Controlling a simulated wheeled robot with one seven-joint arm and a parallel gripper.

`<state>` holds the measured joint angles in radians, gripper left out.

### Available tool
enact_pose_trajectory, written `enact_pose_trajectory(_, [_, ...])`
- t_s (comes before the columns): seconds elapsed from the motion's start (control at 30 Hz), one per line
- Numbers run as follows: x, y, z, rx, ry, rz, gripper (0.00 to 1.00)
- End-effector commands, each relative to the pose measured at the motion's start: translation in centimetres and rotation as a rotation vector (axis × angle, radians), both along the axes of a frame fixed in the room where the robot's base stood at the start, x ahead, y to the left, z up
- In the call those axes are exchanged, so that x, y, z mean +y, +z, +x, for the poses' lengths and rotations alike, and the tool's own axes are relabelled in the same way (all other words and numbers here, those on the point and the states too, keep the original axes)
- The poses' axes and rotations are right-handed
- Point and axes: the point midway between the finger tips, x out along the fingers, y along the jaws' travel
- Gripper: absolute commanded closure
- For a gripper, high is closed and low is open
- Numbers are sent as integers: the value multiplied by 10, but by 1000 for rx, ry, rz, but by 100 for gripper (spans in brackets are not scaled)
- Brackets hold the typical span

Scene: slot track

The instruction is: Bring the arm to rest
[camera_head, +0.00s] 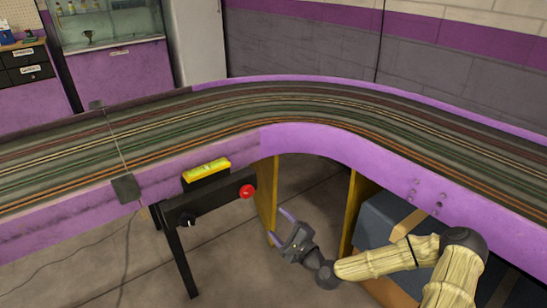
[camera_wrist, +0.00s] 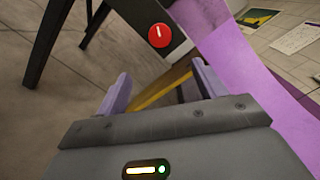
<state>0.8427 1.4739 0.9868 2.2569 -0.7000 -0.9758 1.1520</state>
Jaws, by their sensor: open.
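My arm reaches in from the lower right of the head view. My gripper (camera_head: 279,227) hangs in front of the purple track wall, low and to the right of a black stand. Its two pale purple fingers are apart with nothing between them. The wrist view also shows the open fingers (camera_wrist: 160,88). Beyond them is a red button (camera_wrist: 158,36) on the black stand, apart from the fingers. The same red button (camera_head: 247,191) is on the right end of the stand's bar in the head view.
The slot track (camera_head: 290,100) curves across the scene behind a purple side wall (camera_head: 330,145). A yellow box (camera_head: 206,170) sits on the black stand (camera_head: 178,250). Blue-grey boxes (camera_head: 385,220) and yellow supports are under the track. Open floor lies at lower left.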

Motion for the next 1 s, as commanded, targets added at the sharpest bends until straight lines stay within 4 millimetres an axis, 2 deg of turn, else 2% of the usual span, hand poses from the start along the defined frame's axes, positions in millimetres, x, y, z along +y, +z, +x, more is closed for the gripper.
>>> enact_pose_trajectory(0.17, [8, -6, -6, 10, 46, -76, 30])
enact_pose_trajectory(0.3, [23, -25, -24, 35, 159, -274, 30])
enact_pose_trajectory(0.47, [27, -50, -51, 66, 319, -568, 30])
enact_pose_trajectory(0.6, [17, -63, -73, 88, 447, -812, 30])
enact_pose_trajectory(0.73, [-1, -66, -90, 110, 549, -1020, 30])
enact_pose_trajectory(0.87, [-22, -60, -105, 133, 638, -1209, 30])
enact_pose_trajectory(1.0, [-46, -43, -121, 159, 718, -1387, 30])
